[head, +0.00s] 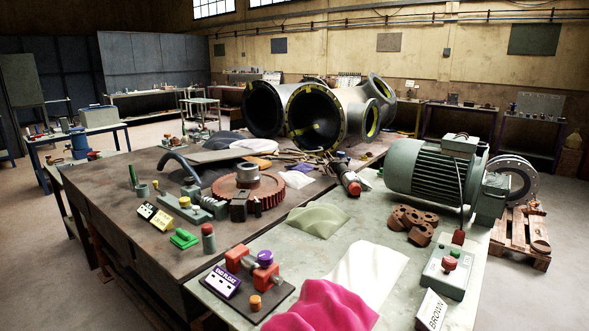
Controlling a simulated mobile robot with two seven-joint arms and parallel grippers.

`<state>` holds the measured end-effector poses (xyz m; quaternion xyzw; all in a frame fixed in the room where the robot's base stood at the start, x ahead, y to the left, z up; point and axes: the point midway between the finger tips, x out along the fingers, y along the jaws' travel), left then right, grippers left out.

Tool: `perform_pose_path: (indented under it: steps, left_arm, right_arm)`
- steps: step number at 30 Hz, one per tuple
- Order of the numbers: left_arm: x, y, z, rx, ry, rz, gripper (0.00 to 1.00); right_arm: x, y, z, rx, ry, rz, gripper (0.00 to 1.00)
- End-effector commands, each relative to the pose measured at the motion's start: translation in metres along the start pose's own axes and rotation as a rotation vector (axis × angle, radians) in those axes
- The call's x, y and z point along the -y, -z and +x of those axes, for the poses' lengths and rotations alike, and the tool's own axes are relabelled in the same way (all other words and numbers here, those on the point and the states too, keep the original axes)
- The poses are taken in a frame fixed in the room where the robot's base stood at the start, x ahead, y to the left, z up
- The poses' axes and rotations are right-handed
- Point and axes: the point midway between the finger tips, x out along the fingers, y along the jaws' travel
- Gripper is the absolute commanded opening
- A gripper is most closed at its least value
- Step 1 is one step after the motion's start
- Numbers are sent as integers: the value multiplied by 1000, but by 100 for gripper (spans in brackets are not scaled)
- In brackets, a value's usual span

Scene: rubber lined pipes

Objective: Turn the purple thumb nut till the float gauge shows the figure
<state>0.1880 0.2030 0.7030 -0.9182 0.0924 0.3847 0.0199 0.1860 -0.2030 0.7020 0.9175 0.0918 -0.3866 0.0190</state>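The purple thumb nut (265,257) sits at the top of a small fixture with red blocks (238,257) and a grey bar between them. The fixture stands on a dark base plate (276,299) near the front of the grey-green table. The float gauge (222,282) is a purple and white plate at the fixture's left, with lettering that seems to read END FLOAT. Its lower figure is too small to read surely. An orange knob (256,302) stands on the base plate in front. Neither of my grippers shows in the head view.
Bright pink cloth (322,308) and white cloth (368,270) lie right of the fixture. A large motor (428,172) is behind. A red-capped cylinder (208,238) stands left.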

Motion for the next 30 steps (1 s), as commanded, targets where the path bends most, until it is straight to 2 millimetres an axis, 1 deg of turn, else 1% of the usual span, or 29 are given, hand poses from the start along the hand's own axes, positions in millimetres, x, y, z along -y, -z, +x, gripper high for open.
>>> perform_pose_path:
  steps: [1, 6, 30]
  left_arm:
    - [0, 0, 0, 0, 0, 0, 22]
    - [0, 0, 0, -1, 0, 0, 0]
    - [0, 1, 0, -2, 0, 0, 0]
  right_arm:
    - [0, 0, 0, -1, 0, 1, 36]
    - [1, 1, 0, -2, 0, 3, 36]
    - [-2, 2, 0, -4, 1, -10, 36]
